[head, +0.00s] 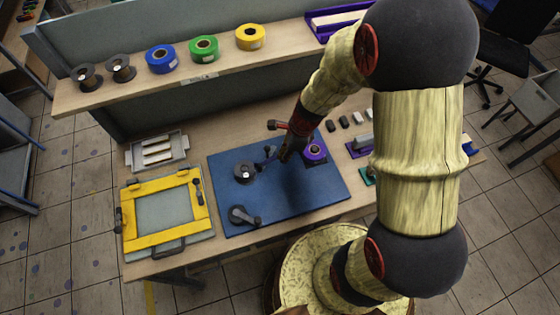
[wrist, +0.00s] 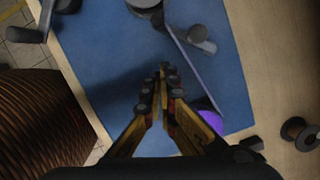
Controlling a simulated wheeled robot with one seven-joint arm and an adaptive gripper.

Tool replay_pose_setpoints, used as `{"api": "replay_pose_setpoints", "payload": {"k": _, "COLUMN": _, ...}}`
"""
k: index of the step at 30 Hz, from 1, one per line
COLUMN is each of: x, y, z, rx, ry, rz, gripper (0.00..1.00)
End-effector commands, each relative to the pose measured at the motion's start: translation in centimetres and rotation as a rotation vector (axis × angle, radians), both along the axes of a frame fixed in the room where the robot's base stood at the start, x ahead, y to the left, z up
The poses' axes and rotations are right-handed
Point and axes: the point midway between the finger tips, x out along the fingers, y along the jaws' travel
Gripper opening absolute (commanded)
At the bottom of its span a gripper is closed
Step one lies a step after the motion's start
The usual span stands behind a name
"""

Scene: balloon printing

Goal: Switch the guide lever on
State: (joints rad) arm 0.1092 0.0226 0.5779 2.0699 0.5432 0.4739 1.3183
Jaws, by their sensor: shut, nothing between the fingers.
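A blue base plate (head: 300,190) lies on the wooden bench. A small grey lever-like part with a rounded knob stands on it, likely the guide lever; it shows in the wrist view (wrist: 200,38) above and right of my fingertips, apart from them. In the head view it lies beside my gripper, partly hidden. A dark crank-like handle (head: 243,215) sits at the plate's front left; I cannot tell its role. My gripper (head: 287,156) is shut and empty above the plate, also in the wrist view (wrist: 165,72). Its contact with the plate cannot be judged.
A dark round spool (head: 244,173) stands left of my gripper, and a purple roll (head: 314,152) stands close on its right. A purple strip (wrist: 192,60) crosses the plate. A yellow frame (head: 160,238) lies left. The plate's front middle is clear.

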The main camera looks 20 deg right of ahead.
Motion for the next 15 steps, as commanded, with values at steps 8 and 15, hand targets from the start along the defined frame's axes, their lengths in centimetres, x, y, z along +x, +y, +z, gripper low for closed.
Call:
{"api": "replay_pose_setpoints", "payload": {"k": 8, "x": -0.3, "y": -1.0, "z": 4.2, "rx": 0.001, "ry": -0.001, "rz": -0.001, "gripper": 0.0}}
{"api": "replay_pose_setpoints", "payload": {"k": 15, "x": -0.4, "y": -1.2, "z": 4.9, "rx": 0.0, "ry": 0.0, "rz": 0.0, "gripper": 0.0}}
